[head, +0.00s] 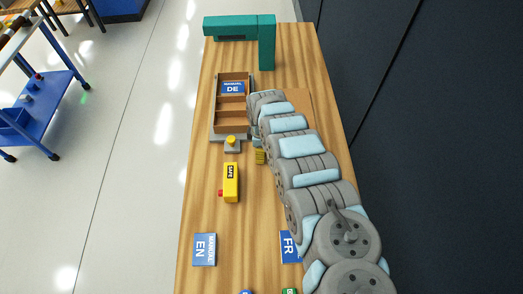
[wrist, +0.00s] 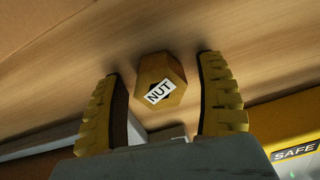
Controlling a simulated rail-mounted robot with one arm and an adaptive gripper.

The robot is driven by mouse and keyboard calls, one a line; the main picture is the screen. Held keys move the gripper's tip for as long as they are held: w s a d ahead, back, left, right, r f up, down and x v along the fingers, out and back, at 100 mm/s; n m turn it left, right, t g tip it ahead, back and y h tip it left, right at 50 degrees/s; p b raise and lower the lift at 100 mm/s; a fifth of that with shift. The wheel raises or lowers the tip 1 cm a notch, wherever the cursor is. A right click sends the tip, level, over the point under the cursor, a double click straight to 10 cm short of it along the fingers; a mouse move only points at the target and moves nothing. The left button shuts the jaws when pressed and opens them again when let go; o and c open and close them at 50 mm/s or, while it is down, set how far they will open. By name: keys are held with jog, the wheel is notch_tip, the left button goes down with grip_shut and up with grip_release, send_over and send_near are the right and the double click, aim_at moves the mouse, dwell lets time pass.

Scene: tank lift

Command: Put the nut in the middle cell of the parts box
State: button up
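The nut (wrist: 162,78) is a brass-coloured hexagonal piece with a white NUT label, on the wooden table in the wrist view. My gripper (wrist: 160,66) is open, with its yellow ribbed fingers on either side of the nut and visible gaps between. In the head view a yellow finger of my gripper (head: 260,157) shows beside the arm; the nut cannot be made out there. The brown parts box (head: 217,108) stands left of my gripper, further back. Its far cell holds a blue DE manual (head: 233,88); the middle and near cells look empty.
A yellow knob on a grey block (head: 231,143) stands just in front of the box. A yellow SAFE box (head: 231,183) lies nearer. EN (head: 204,249) and FR (head: 290,246) manuals lie in front. A teal frame (head: 266,45) stands at the far end.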

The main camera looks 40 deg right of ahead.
grip_shut()
